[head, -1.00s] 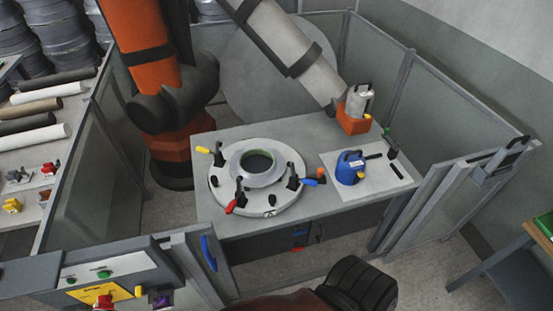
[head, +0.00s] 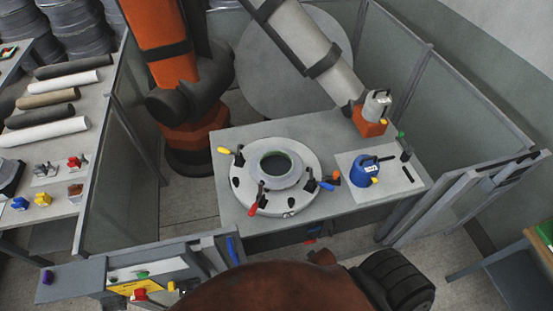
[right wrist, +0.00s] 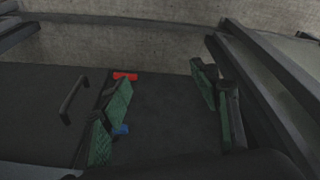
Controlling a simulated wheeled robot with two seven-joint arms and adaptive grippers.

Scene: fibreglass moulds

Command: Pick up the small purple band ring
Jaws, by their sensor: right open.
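A small purple item (head: 47,277) sits at the left end of the grey control panel (head: 75,282), at the lower left of the head view. It is too small to tell whether it is a band ring. My right gripper (right wrist: 163,88) is open in the right wrist view, its green-padded fingers wide apart with nothing held between them. It is in front of a dark surface, with a red piece and a blue piece behind. No purple item shows there. Neither gripper shows in the head view, and my left gripper is out of sight.
The panel carries a green button (head: 141,274) and a red knob (head: 140,295). Fence panels (head: 130,150) enclose a table with a round clamped mould (head: 305,185) and a blue tool (head: 364,172). A bench with rolls (head: 45,133) stands left. An orange robot arm (head: 160,40) stands behind.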

